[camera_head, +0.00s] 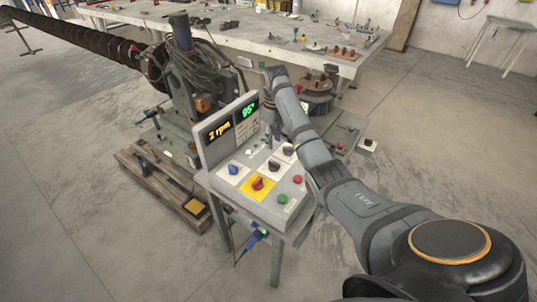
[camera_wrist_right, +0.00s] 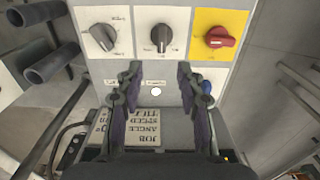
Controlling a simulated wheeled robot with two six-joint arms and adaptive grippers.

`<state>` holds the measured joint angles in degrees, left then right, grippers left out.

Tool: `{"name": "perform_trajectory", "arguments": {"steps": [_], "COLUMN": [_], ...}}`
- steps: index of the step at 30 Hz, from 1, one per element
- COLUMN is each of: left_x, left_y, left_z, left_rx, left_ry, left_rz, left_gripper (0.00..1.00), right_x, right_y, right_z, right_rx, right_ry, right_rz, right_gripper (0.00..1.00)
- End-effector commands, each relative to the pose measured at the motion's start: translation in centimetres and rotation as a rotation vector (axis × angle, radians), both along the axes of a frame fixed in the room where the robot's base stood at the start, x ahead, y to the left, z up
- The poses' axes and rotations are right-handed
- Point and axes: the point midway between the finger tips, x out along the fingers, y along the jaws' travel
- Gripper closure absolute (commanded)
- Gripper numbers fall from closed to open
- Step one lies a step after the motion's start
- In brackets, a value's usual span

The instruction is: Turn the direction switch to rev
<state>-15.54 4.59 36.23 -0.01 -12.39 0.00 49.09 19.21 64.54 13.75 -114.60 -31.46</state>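The control panel (camera_head: 262,208) stands in the middle of the head view. In the wrist view it carries a black knob (camera_wrist_right: 102,38) at left, a second black knob (camera_wrist_right: 160,37) in the middle and a red knob (camera_wrist_right: 218,38) on yellow. A small white round tip (camera_wrist_right: 155,91) shows nearer the fingers. The labels are too blurred to tell which is the direction switch. My right gripper (camera_wrist_right: 154,92) is open and empty above the panel, its fingers apart on either side of the white tip. My left gripper is out of view.
The upright display (camera_head: 228,130) stands along the panel's far left edge. A blue knob (camera_head: 233,169), a red button (camera_head: 297,179) and a green button (camera_head: 282,199) are also on the panel. A long workbench (camera_head: 225,40) is behind.

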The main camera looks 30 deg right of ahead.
Motion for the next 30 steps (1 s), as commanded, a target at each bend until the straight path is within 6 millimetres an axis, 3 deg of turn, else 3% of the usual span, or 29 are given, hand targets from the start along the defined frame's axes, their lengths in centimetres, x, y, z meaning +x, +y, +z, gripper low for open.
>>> {"name": "perform_trajectory", "arguments": {"steps": [3, 8, 11, 19, 28, 30], "left_x": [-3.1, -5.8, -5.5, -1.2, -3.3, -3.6], "left_y": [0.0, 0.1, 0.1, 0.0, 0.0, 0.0], "left_z": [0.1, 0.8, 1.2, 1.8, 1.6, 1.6], "left_rx": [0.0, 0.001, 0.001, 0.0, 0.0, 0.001], "left_ry": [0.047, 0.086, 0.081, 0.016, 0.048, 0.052], "left_rz": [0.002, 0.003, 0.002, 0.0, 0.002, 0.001], "left_gripper": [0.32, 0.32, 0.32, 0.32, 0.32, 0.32], "right_x": [-0.1, -0.2, -0.2, -0.1, -0.1, -0.1], "right_y": [0.0, 0.1, 0.0, 0.0, 0.0, 0.0], "right_z": [-1.1, -4.3, -6.5, -10.1, -10.5, -10.4], "right_rx": [0.0, 0.001, 0.001, -0.001, 0.0, 0.0], "right_ry": [0.004, 0.007, 0.006, 0.002, 0.001, 0.001], "right_rz": [0.0, -0.001, -0.001, 0.0, 0.0, 0.0], "right_gripper": [0.62, 0.62, 0.62, 0.62, 0.62, 0.72]}}
